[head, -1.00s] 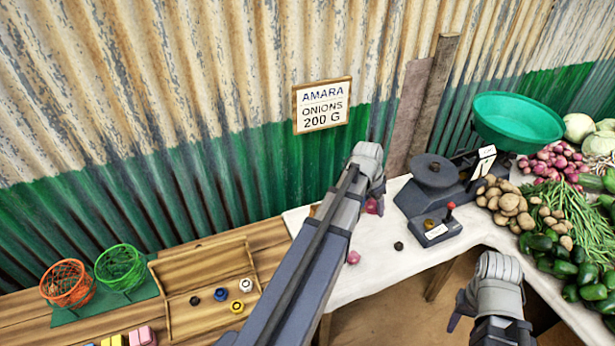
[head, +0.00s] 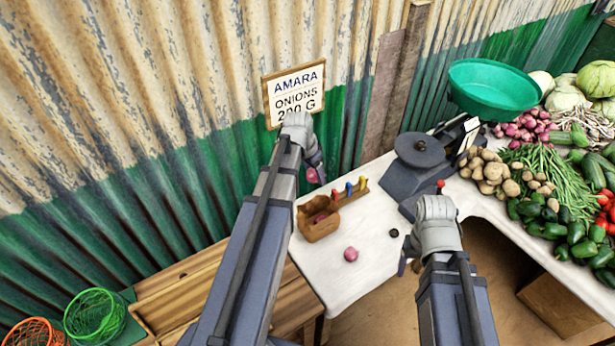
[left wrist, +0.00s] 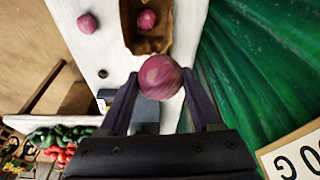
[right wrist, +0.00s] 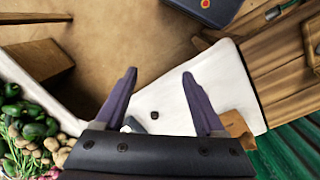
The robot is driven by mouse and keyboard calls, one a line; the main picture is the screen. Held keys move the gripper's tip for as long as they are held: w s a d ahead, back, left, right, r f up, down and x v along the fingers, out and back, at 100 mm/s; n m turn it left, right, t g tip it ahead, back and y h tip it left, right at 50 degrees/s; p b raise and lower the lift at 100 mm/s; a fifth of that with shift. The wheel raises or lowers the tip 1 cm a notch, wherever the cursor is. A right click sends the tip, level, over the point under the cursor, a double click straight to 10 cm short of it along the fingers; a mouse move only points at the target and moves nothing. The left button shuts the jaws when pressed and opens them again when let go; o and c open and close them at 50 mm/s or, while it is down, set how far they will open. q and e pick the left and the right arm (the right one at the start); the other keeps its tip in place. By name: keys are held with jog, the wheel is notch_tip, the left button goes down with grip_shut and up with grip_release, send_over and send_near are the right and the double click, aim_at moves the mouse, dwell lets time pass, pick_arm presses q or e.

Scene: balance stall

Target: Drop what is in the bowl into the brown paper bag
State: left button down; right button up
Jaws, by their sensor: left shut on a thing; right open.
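The green bowl (head: 480,95) sits on the scale at the back right and looks empty. The brown paper bag (head: 318,232) stands open on the white-covered table, with an onion inside; it also shows in the left wrist view (left wrist: 127,32). My left gripper (head: 313,168) is shut on a purple-red onion (left wrist: 160,78), held above the table close to the bag, not over its mouth. Another onion (head: 350,254) lies on the cloth in front of the bag. My right gripper (head: 410,266) is open and empty over the table's front edge; its spread fingers show in the right wrist view (right wrist: 158,75).
The scale (head: 420,165) stands right of the bag. A small dark weight (head: 394,232) lies between them. A wooden rack of coloured pegs (head: 350,190) is behind the bag. Vegetables (head: 560,160) crowd the right. A corrugated wall with a sign (head: 294,95) closes the back.

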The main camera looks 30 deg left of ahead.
pick_arm(q)
jog(key=shift+s+d+f+m+b, duration=0.15)
jog(key=shift+f+m+b, duration=0.25)
jog(key=shift+f, duration=0.55)
pick_arm(e)
jog(key=shift+o, duration=0.7)
notch_tip(320, 180, down, 2)
pick_arm(q)
jog(key=shift+s+f, duration=0.1)
jog(key=shift+f, duration=0.05)
pick_arm(e)
jog(key=shift+o, duration=0.7)
jog(key=shift+f, duration=0.15)
pick_arm(q)
jog(key=shift+m, duration=0.3)
pick_arm(e)
jog(key=shift+o, duration=0.6)
pick_arm(q)
notch_tip(320, 180, down, 6)
jog(key=b, duration=0.6)
pick_arm(e)
notch_tip(320, 180, down, 6)
jog(key=shift+r, duration=0.1)
pick_arm(q)
grip_release()
jog(key=shift+r, duration=0.2)
pick_arm(e)
jog(key=shift+r, duration=0.1)
